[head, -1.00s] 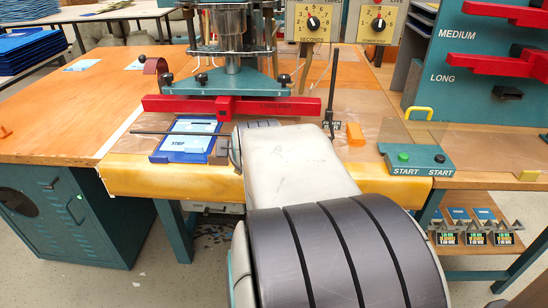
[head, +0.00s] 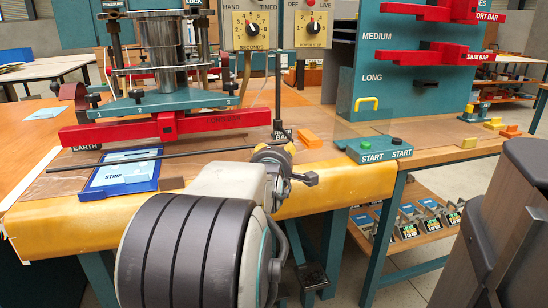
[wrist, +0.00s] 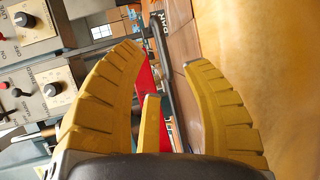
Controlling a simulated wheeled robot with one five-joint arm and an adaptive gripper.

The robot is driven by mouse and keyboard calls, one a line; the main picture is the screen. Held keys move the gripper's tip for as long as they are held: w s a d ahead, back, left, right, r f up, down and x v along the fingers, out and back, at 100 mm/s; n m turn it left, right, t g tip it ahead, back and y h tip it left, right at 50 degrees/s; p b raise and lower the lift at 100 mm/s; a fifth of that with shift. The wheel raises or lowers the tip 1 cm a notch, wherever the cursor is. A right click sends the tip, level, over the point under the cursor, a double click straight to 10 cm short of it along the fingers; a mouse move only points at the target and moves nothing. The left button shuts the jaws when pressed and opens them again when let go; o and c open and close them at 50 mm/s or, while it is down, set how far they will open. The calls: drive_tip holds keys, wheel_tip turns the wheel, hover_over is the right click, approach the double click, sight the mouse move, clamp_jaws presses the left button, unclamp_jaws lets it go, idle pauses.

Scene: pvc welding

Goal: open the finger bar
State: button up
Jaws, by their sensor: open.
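The finger bar is a thin dark rod (head: 150,157) lying across the front of the press above the table. Its right end runs behind my gripper, near a label reading "BAR" (head: 282,134). In the wrist view the dark rod (wrist: 160,70) lies between my open yellow fingers, beyond them, beside the red bar. My gripper (head: 275,148) is at the right part of the rod, its fingers partly hidden by my wrist. It also shows in the wrist view (wrist: 168,55), open with nothing gripped. I cannot tell whether it touches the rod.
A dark upright rod (head: 278,90) stands behind my gripper. The red press bar (head: 165,128) is behind the finger bar. A blue strip tray (head: 120,176) lies at left. A grey cabinet stands at far right.

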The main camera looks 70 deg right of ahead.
drive_tip(key=shift+f+b+x, duration=0.2)
drive_tip(key=shift+b+x, duration=1.9)
drive_tip(key=shift+x, duration=0.15)
drive_tip(key=shift+r+x, duration=0.2)
drive_tip(key=shift+x, duration=0.95)
clamp_jaws()
